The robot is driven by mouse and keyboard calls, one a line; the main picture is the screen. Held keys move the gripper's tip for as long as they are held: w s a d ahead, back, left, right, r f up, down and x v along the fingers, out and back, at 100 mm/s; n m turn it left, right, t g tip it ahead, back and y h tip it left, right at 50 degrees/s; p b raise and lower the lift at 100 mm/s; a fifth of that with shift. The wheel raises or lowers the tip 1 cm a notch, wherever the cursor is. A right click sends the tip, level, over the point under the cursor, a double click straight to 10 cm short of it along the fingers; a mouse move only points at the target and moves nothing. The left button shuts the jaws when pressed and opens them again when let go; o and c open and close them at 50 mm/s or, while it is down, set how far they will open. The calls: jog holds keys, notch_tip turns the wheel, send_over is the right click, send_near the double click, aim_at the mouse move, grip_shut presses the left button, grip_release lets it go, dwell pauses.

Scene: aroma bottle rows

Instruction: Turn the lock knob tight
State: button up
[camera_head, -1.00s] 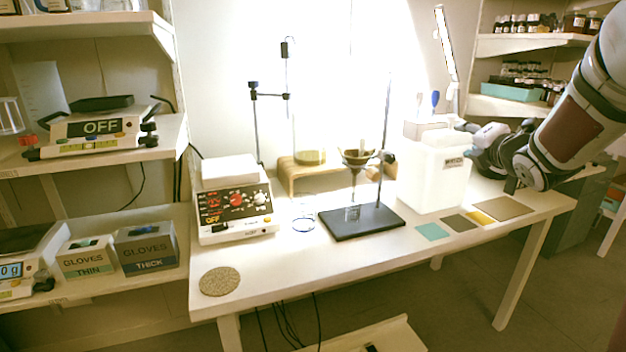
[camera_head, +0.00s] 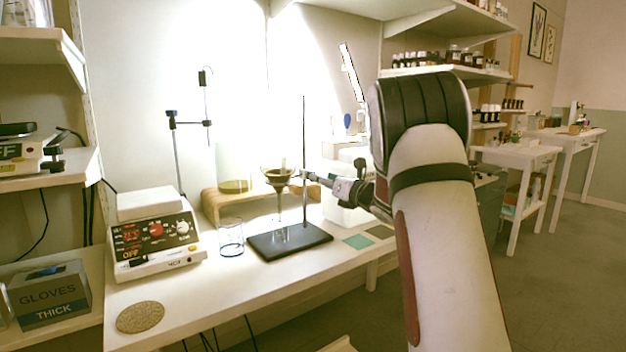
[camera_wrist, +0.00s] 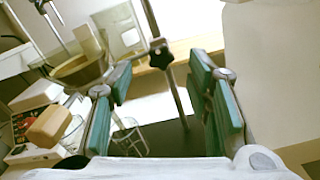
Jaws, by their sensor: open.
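A black star-shaped lock knob (camera_wrist: 160,55) sits on the upright rod (camera_wrist: 176,95) of the stand in the wrist view. It lies ahead of my gripper (camera_wrist: 160,78), between the two green-padded fingers and apart from both. The fingers are open and empty. In the head view my gripper (camera_head: 318,180) is close to the right side of the stand rod (camera_head: 304,130). The ring on this rod carries a brown funnel (camera_head: 278,173), and the black base (camera_head: 290,241) rests on the table. The knob is too small to make out clearly in the head view.
A glass beaker (camera_head: 231,238) and a hotplate (camera_head: 155,240) stand left of the stand. A wooden riser (camera_head: 212,204) is behind it. A white container (camera_head: 340,210) is partly hidden behind my arm.

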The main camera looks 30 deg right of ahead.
jog(key=shift+w, duration=2.75)
jog(key=shift+c, duration=0.5)
grip_shut()
